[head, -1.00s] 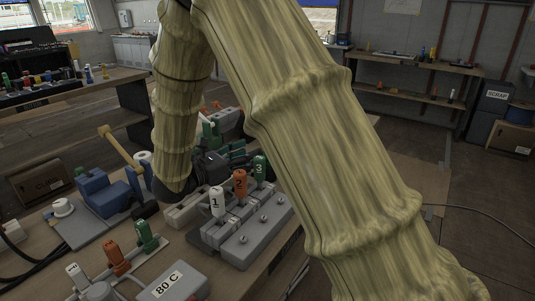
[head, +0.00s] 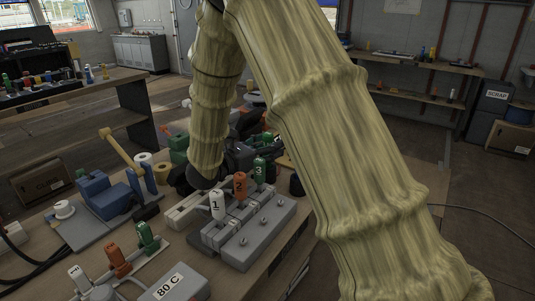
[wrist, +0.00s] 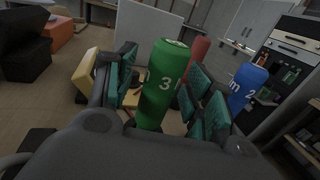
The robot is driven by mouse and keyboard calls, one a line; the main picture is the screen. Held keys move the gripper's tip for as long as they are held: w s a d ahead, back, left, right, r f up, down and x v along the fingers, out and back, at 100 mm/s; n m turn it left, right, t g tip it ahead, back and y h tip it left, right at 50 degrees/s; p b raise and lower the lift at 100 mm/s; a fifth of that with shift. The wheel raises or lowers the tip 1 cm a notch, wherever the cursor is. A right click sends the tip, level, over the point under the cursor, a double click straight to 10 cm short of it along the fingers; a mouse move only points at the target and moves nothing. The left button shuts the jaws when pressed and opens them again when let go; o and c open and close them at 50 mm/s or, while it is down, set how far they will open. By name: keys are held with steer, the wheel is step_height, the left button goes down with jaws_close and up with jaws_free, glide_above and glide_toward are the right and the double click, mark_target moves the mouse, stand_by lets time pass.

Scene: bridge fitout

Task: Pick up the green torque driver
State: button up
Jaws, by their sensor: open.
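The green torque driver (head: 260,168), marked 3, stands upright at the far end of a grey rack (head: 245,240), beside an orange driver (head: 240,186) marked 2 and a white driver (head: 217,204) marked 1. In the wrist view the green driver (wrist: 158,85) stands between the teal finger pads of my gripper (wrist: 160,90), which is open. I cannot tell whether a pad touches it. In the head view my gripper (head: 264,143) is just behind the driver and partly hidden. The driver's lower end is hidden in the wrist view.
A second rack with a green handle (head: 147,236), an orange handle (head: 118,259) and a pale one stands front left, beside a grey box marked 80 C (head: 175,282). A blue vise (head: 103,195) is at left. A blue cylinder (wrist: 246,87) and a red one (wrist: 199,50) show in the wrist view.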

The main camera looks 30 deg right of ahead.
steer(key=shift+c, duration=0.4)
jaws_close()
steer(key=shift+r, duration=0.1)
step_height(320, 180, up, 10)
steer(key=shift+f, duration=0.1)
